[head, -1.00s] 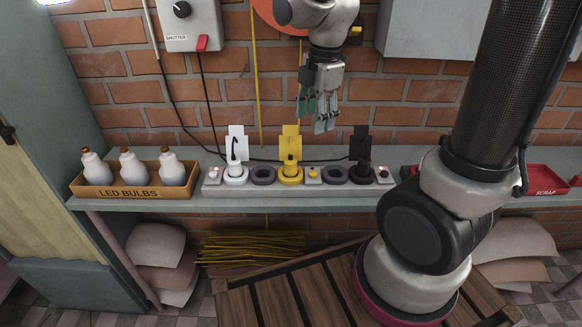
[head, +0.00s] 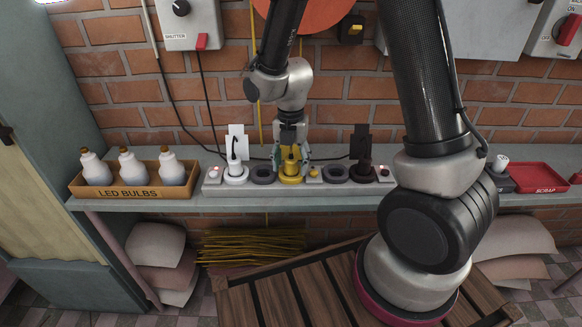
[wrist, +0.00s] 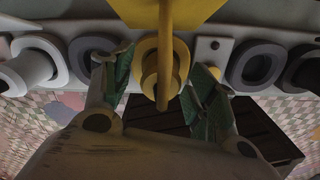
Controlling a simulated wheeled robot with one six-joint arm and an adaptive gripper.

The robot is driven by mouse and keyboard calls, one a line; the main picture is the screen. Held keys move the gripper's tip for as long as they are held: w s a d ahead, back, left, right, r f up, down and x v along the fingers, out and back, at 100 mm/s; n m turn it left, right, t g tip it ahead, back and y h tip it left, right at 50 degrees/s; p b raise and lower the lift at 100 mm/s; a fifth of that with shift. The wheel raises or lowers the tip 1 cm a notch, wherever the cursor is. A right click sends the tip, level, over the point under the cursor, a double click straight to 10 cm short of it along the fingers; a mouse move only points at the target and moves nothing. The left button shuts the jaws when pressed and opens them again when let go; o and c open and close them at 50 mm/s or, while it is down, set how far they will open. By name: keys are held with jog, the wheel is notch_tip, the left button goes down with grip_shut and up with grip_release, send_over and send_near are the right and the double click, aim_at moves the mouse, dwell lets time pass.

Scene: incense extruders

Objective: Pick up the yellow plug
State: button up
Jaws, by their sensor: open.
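The yellow plug (head: 290,163) stands upright in its yellow-ringed socket on the grey power strip (head: 213,184). It also shows in the wrist view (wrist: 165,65), with its yellow cord rising in front of the yellow tag plate (wrist: 190,10). My gripper (head: 290,158) is lowered around the plug from above. In the wrist view my gripper (wrist: 160,85) has its green-padded fingers spread, one on each side of the plug, with a visible gap on both sides. The fingers partly hide the plug and its tag in the head view.
A white plug (head: 236,168) stands left on the strip and a black plug (head: 362,166) right, with empty dark sockets between. A box of LED bulbs (head: 160,181) is at the shelf's left, a red scrap tray (head: 537,177) at the right. A brick wall stands behind.

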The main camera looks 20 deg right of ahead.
jog(key=c, duration=1.1)
